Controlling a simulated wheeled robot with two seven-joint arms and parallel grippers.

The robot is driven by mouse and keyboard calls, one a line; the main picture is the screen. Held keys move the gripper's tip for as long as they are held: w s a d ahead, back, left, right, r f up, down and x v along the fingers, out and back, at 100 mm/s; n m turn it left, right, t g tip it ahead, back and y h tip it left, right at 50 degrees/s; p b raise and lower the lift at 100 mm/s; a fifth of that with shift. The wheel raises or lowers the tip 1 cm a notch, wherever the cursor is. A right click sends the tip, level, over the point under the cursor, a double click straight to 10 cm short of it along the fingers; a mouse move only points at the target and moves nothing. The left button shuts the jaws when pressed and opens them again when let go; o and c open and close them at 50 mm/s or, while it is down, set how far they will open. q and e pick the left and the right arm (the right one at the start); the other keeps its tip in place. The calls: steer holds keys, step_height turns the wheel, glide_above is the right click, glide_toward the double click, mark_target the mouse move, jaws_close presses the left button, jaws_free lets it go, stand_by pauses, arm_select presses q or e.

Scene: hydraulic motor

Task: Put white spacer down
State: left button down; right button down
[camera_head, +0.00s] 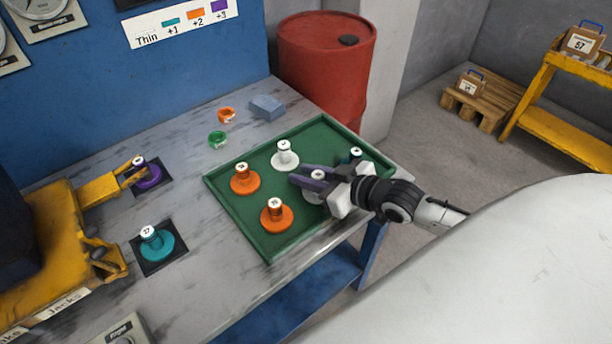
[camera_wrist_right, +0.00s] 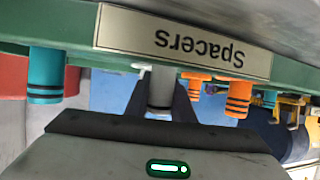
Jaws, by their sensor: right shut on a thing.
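My right gripper (camera_head: 312,180) is over the right part of the green tray (camera_head: 240,226), its fingers shut around the post of a white spacer (camera_head: 317,175). The held spacer looks upright; part of its base is hidden by the gripper. I cannot tell if its base touches the tray. In the right wrist view the grey-white post (camera_wrist_right: 160,88) sits between the dark fingers, behind the tray's "Spacers" label (camera_wrist_right: 185,42), which appears upside down. Another white spacer (camera_head: 285,157) stands upright in the tray, further back. My left gripper is not in view.
Two orange spacers (camera_head: 244,181) stand left of the gripper in the tray, and a teal one (camera_head: 355,157) at its right end. A purple spacer (camera_head: 148,174) and a teal spacer (camera_head: 157,244) stand on dark pads. An orange ring (camera_head: 227,116) and a green ring (camera_head: 218,139) lie behind the tray.

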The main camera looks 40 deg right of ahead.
mark_target(323, 180)
steer(key=c, duration=1.5)
jaws_free()
steer(key=p+v, duration=0.2)
steer(key=v, duration=0.8)
steer(key=shift+s+d, duration=0.1)
steer(key=shift+s, duration=0.3)
steer(key=shift+s+d+r, duration=0.1)
steer(key=shift+s+r, duration=0.2)
steer(key=shift+s, duration=0.2)
